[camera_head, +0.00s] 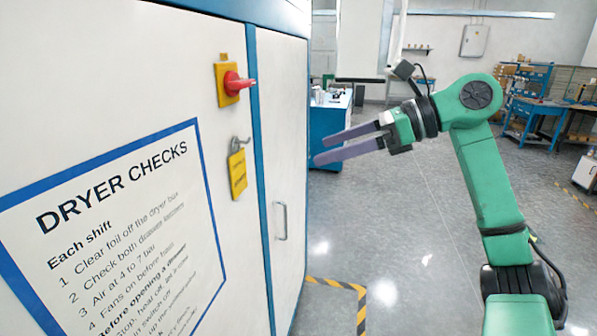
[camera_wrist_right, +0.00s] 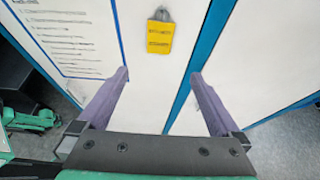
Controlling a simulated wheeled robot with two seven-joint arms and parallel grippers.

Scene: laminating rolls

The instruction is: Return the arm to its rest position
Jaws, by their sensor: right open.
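My right arm (camera_head: 488,180) is green and comes up from the bottom right in the head view, bent at the elbow. Its right gripper (camera_head: 318,149) has two purple fingers that point left toward the dryer cabinet's door. The fingers are apart with nothing between them. In the wrist view the right gripper (camera_wrist_right: 158,82) is also open and empty, facing the cabinet front (camera_wrist_right: 150,90). My left gripper is in neither view.
Blue benches (camera_head: 535,115) stand far right. The grey floor between is open.

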